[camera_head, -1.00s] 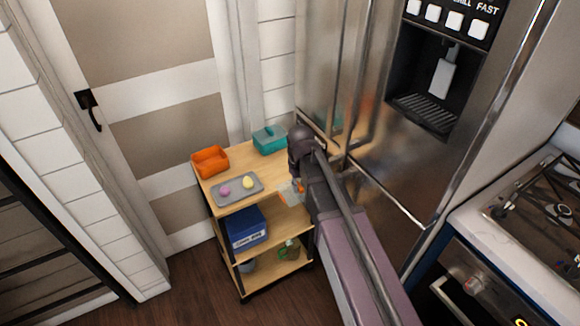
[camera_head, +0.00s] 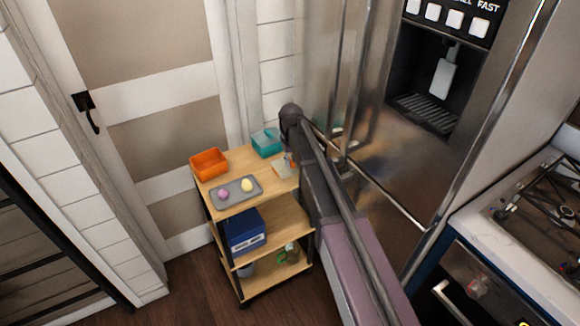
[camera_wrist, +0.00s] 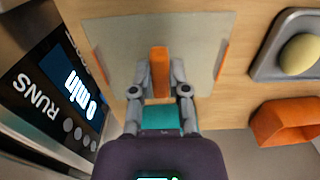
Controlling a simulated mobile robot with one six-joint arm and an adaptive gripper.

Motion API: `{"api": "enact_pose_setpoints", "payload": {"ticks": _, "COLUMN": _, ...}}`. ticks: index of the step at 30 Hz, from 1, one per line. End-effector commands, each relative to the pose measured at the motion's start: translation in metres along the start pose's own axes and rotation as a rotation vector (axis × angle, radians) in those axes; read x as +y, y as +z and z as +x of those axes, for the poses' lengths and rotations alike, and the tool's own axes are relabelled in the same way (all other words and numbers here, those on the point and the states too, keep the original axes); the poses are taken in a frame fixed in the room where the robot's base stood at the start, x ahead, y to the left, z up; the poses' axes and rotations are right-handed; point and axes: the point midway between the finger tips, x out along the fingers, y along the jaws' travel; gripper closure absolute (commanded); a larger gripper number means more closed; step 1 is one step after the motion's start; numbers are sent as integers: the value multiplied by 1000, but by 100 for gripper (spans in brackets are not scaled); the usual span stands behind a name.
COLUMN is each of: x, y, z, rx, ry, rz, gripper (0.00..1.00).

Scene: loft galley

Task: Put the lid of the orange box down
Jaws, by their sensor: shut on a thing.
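The lid (camera_wrist: 197,70) is a pale grey panel with orange edges and an upright orange handle (camera_wrist: 159,70). My gripper (camera_wrist: 159,84) is shut on that handle in the wrist view. In the head view the lid (camera_head: 282,168) shows at the right side of the cart's top, partly hidden by my arm. I cannot tell whether it touches the wood. The orange box (camera_head: 209,164) stands open at the back left of the top, apart from the lid; it also shows at the right in the wrist view (camera_wrist: 285,122).
The wooden cart top (camera_head: 237,165) also holds a grey tray (camera_head: 236,201) with pink and yellow items and a teal box (camera_head: 266,143). A blue box (camera_head: 245,233) is on the shelf below. The steel fridge (camera_head: 372,150) stands close on the right.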

Motion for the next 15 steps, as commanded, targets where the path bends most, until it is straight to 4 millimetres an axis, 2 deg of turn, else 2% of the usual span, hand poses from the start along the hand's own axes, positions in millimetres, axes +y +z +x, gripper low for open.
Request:
{"api": "enact_pose_setpoints", "payload": {"ticks": 10, "x": 0, "y": -1, "z": 0, "rx": 0, "ry": 0, "rz": -1, "gripper": 100}}
{"api": "enact_pose_setpoints", "payload": {"ticks": 15, "x": 4, "y": -13, "z": 2, "rx": 0, "ry": 0, "rz": -1, "gripper": 100}}
